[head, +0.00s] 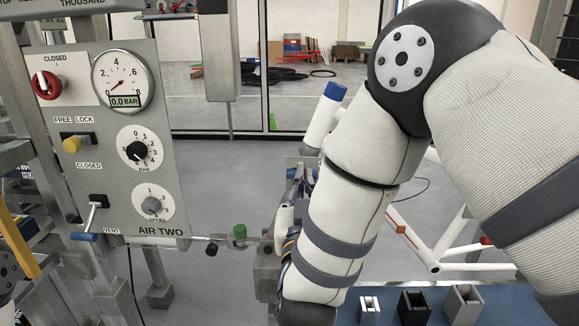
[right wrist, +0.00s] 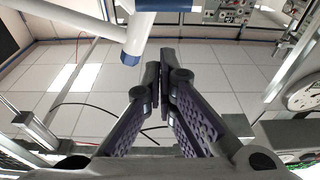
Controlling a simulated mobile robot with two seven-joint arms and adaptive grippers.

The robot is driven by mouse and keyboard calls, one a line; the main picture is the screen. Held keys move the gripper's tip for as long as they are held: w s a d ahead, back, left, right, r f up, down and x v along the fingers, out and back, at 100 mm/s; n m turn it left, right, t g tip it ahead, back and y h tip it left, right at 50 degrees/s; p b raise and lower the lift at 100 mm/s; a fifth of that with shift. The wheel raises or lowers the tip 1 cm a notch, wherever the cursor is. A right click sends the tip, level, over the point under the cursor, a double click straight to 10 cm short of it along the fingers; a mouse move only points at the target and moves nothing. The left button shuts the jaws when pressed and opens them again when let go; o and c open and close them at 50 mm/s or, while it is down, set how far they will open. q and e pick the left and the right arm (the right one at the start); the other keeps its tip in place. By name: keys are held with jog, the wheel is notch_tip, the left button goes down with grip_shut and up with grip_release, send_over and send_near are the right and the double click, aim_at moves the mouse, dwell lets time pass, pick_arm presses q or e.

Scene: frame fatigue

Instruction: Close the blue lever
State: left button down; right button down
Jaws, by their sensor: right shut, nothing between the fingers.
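The gripper is apart from the lever, which I cannot pick out in the right wrist view. My left gripper is not in view.
The panel also carries a red knob (head: 46,85), a pressure gauge (head: 122,81), a yellow-handled lever (head: 75,144) and two dials. A white tube frame with a blue end (right wrist: 132,57) stands close to my right fingertips. Grey and black holders (head: 414,307) stand lower right.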

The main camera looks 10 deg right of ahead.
jog(key=shift+r, duration=0.4)
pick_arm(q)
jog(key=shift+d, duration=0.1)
pick_arm(e)
jog(key=shift+d, duration=0.1)
jog(key=x, duration=1)
jog(key=shift+w+f+b, duration=0.1)
jog(key=shift+f+b, duration=0.05)
jog(key=shift+b, duration=0.15)
jog(key=shift+s+a+f, duration=0.1)
jog(key=shift+s+f, duration=0.25)
jog(key=shift+f, duration=0.2)
jog(key=shift+s+a+f, duration=0.15)
jog(key=shift+s+f, duration=0.15)
jog(key=shift+f, duration=0.3)
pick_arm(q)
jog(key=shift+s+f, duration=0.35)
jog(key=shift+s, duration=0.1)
pick_arm(e)
jog(key=shift+s+f, duration=0.3)
jog(key=shift+f, duration=0.15)
